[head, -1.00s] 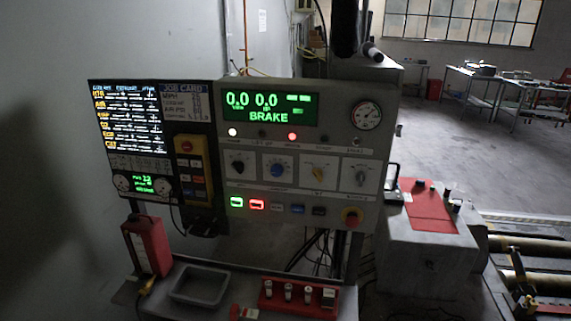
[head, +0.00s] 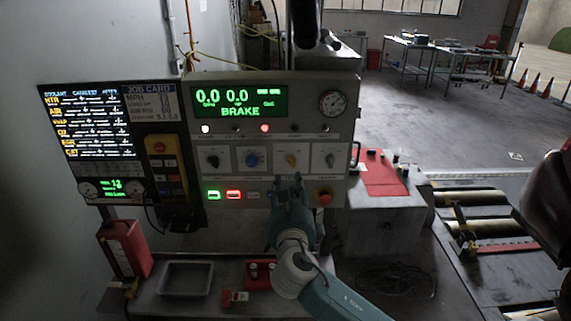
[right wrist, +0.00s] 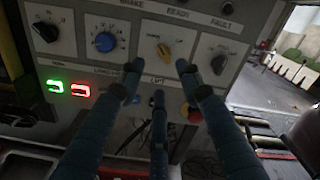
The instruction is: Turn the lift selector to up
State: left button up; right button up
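The yellow selector knob (head: 291,160) is third in the row of four knobs on the grey control panel. In the right wrist view the yellow knob (right wrist: 163,51) looks tilted towards the upper left, and a label below it seems to read LIFT. My right gripper (head: 289,184) is just below the knob in front of the panel. In the right wrist view my right gripper (right wrist: 160,77) has its fingers spread apart and empty, below the knob and apart from it as far as I can tell. My left gripper is not in view.
Beside it are a blue knob (head: 252,159), a grey knob (head: 330,158) and a red mushroom button (head: 323,197). Lit green (head: 213,195) and red (head: 234,195) buttons sit lower left. A bench with a grey tray (head: 188,279) lies below. Rollers are at right.

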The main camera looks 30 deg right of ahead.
aim_at(291, 161)
jog(key=p+x, duration=0.2)
jog(key=x, duration=0.7)
jog(key=shift+w+d, duration=0.2)
jog(key=shift+d, duration=0.2)
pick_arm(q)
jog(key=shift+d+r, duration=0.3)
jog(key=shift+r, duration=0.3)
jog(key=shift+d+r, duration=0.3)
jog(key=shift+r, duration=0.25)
pick_arm(e)
jog(key=shift+w+d+f, duration=0.15)
jog(key=shift+w+d, duration=0.15)
jog(key=shift+w, duration=0.05)
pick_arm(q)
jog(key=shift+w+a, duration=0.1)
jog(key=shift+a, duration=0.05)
pick_arm(e)
grip_shut()
